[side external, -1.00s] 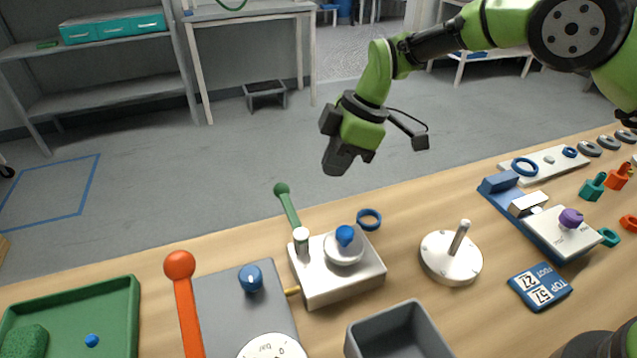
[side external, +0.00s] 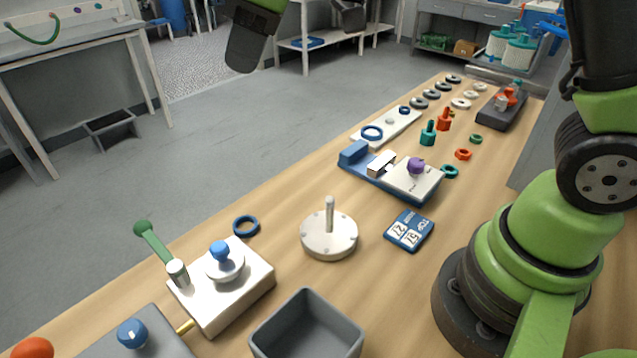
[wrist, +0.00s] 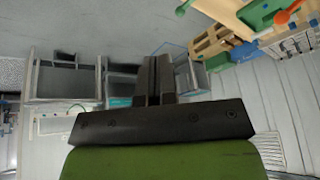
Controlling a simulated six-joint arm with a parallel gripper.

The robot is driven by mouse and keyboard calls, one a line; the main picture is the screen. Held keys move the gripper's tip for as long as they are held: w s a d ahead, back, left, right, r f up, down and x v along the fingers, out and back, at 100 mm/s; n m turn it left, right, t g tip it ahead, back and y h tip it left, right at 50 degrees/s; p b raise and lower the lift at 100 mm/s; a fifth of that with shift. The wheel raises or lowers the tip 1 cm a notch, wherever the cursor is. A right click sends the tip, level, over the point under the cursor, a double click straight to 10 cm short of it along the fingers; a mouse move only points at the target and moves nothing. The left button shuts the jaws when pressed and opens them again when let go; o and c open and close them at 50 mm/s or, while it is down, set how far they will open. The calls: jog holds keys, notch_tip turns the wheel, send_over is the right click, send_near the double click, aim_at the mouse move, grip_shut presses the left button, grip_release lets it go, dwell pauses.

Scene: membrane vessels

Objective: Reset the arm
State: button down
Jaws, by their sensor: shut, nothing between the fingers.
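My gripper (side external: 243,50) hangs at the top of the side external view, above the floor beyond the table's far edge, clear of everything on the table. In the wrist view my gripper (wrist: 155,80) has its two dark fingers together with nothing between them. My green arm base stands on the right of the table in the side external view. The rest of my arm between base and gripper is mostly out of frame.
The wooden table (side external: 290,205) holds a white box with a green lever (side external: 225,290), a pegged disc (side external: 329,240), a grey bin (side external: 305,325), a blue fixture (side external: 350,172) and several rings. Shelves and workbenches stand beyond open floor (side external: 240,130).

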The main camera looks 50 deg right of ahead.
jog(key=s+d+r+m+t+h, duration=0.1)
jog(key=s+d+m, duration=0.3)
jog(key=s, duration=0.6)
jog(key=s+d+r+m+t, duration=0.1)
jog(key=s+d+m+t, duration=0.2)
jog(key=s+m, duration=0.5)
jog(key=s+d, duration=0.1)
jog(key=s, duration=0.2)
jog(key=shift+s+r+m+h, duration=0.15)
jog(key=shift+r+m+h, duration=0.05)
jog(key=shift+m+h, duration=0.2)
